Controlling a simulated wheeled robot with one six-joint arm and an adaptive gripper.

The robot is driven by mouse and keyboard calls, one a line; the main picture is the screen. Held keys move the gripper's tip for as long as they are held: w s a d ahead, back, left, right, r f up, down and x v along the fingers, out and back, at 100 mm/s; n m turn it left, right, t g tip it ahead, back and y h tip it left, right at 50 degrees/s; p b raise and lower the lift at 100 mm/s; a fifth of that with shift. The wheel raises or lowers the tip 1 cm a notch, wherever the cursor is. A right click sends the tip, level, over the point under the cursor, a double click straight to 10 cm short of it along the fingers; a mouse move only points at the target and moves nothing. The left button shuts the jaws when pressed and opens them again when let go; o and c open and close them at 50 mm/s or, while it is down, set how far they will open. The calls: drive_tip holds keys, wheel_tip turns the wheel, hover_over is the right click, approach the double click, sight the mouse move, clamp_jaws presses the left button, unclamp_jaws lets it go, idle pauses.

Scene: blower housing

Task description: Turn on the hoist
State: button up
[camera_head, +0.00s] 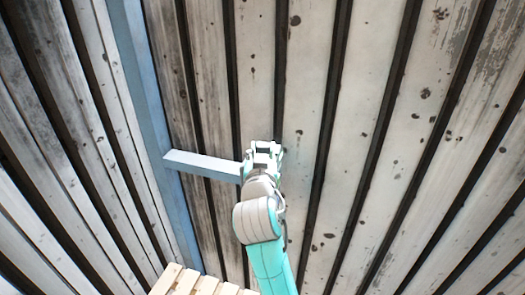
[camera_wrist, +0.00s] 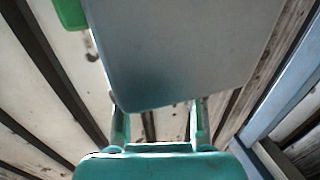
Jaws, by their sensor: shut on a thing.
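My gripper (camera_head: 264,148) is in the middle of the head view, at the free end of a grey horizontal bar (camera_head: 202,165). In the wrist view, a pale grey, round-cornered box (camera_wrist: 185,50) fills the upper middle, close to the camera. A bright green part (camera_wrist: 70,12) shows at its upper left; I cannot tell whether it is a button. My teal gripper fingers (camera_wrist: 159,122) reach up to the box's lower edge, and the box hides their tips. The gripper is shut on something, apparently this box. No label naming the hoist can be read.
A blue-grey post (camera_head: 150,110) stands left of my gripper and carries the bar; a blue-grey beam also shows at the right of the wrist view (camera_wrist: 285,90). Stained corrugated walls (camera_head: 400,130) surround the spot. Pale wooden slats (camera_head: 190,284) lie at the bottom.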

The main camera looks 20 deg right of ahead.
drive_tip(key=shift+h, duration=0.3)
drive_tip(key=shift+w+a+m+g+h, duration=0.1)
drive_tip(key=shift+a+m+g+h, duration=0.05)
drive_tip(key=shift+m+g+h, duration=1.15)
drive_tip(key=shift+m+h, duration=0.4)
drive_tip(key=shift+h, duration=0.3)
drive_tip(key=o, duration=1.2)
drive_tip(key=shift+c, duration=0.2)
drive_tip(key=v, duration=1.2)
